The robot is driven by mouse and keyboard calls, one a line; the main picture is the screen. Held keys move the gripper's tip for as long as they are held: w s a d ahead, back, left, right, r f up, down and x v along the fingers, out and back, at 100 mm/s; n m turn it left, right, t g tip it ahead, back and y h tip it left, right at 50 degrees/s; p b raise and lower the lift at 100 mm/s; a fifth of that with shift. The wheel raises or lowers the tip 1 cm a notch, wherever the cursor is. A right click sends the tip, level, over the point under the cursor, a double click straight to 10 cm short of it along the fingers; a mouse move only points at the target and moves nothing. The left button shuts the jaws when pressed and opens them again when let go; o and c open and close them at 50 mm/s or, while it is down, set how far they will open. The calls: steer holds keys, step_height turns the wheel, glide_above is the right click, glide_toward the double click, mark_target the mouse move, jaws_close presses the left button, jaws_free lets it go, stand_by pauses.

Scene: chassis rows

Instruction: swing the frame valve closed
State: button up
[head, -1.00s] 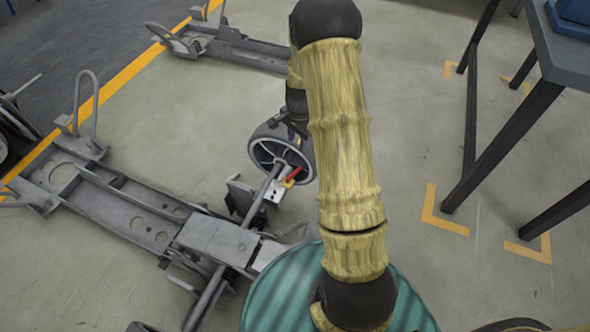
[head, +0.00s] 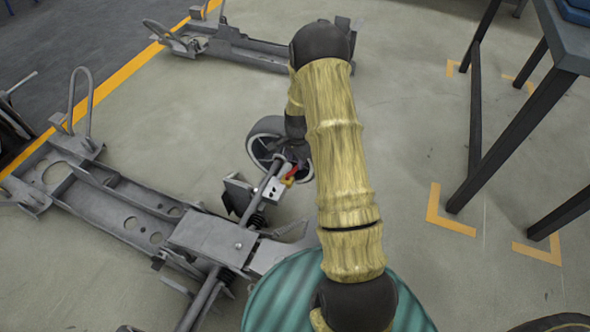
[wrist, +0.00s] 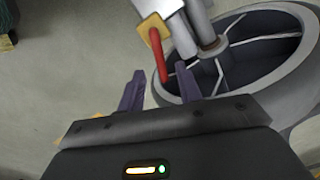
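The frame valve has a red lever (head: 291,173) and a small yellow body (head: 286,182), beside the wheel at the end of the chassis axle. In the wrist view the red lever (wrist: 160,60) hangs down from the yellow body (wrist: 152,27). My gripper (wrist: 160,86) is open, with its two dark purple fingers apart. The lever's lower end appears between the fingertips in that view; I cannot tell whether either finger touches it. In the head view my arm hides most of the gripper.
The wheel (head: 262,136) stands right by the valve, and its rim fills the right of the wrist view. The grey chassis frame (head: 120,205) stretches left. Another chassis (head: 240,50) lies behind. A dark table (head: 565,40) stands at right, with open floor between.

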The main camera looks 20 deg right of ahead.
mark_target(295, 168)
step_height(295, 168, down, 4)
steer(key=shift+w+f+b, duration=0.1)
steer(key=shift+f+b, duration=0.05)
steer(key=shift+b, duration=0.5)
jaws_close()
